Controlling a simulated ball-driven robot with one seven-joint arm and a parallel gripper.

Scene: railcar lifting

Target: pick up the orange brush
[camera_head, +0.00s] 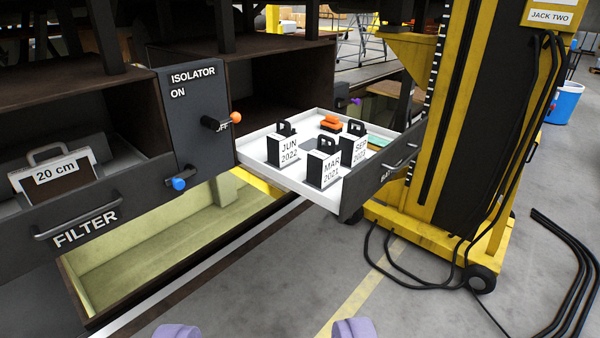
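The orange brush (331,123) lies in the open white battery drawer (297,182), toward its back, behind the labelled battery blocks. Its lower part is partly hidden by the blocks. My gripper (263,332) shows only as two purple fingertips at the bottom edge. The fingertips are wide apart with nothing seen between them. They are well short of the drawer, over the floor.
Battery blocks marked JUN 2022 (283,150), MAR 2021 (324,170) and SEP (353,147) stand in the drawer. The isolator panel (193,115) and filter drawer (85,222) are left. A yellow jack (480,235) with black cables stands right. Floor in front is clear.

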